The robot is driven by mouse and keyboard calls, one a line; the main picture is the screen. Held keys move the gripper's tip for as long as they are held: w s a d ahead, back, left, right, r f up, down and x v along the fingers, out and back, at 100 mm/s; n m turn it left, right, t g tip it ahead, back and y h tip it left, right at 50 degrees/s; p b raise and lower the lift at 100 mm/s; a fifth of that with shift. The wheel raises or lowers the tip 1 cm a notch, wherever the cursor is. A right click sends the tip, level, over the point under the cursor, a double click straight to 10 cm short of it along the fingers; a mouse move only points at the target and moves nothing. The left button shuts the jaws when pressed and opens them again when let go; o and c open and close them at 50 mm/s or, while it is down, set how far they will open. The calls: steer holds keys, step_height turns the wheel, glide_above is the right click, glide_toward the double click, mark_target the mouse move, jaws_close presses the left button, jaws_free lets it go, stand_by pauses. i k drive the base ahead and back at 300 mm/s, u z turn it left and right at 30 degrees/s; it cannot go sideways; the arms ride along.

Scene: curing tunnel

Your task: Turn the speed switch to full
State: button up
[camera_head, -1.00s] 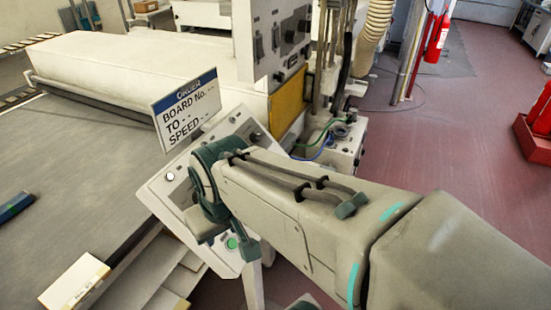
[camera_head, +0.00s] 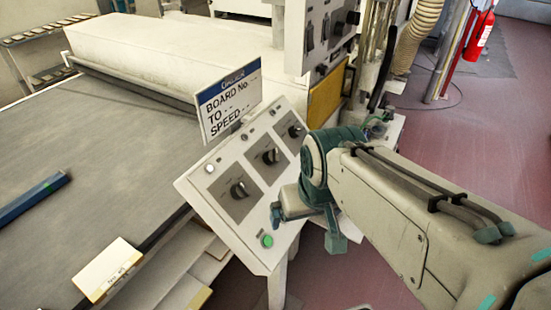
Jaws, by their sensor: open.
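A sloped light-grey control panel (camera_head: 208,188) stands in the middle of the head view. It carries three black rotary knobs in a row: a near one (camera_head: 239,190), a middle one (camera_head: 270,156) and a far one (camera_head: 295,130). Their labels are too small to read, so I cannot tell which is the speed switch or its setting. My gripper (camera_head: 303,226) is open, over the panel's lower right edge beside the knobs. It appears empty and I see no contact with a knob. A green button (camera_head: 267,241) sits left of it.
An order sign (camera_head: 229,105) reading BOARD No., TO and SPEED stands behind the panel. A dark conveyor bed (camera_head: 90,165) lies to the left, with a blue bar (camera_head: 33,198) and a labelled box (camera_head: 108,268). A switch cabinet (camera_head: 325,35) rises behind. Red floor is open at right.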

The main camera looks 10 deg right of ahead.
mark_target(239, 191)
steer(key=u, duration=1.85)
steer(key=k, duration=0.6)
steer(key=z, duration=0.4)
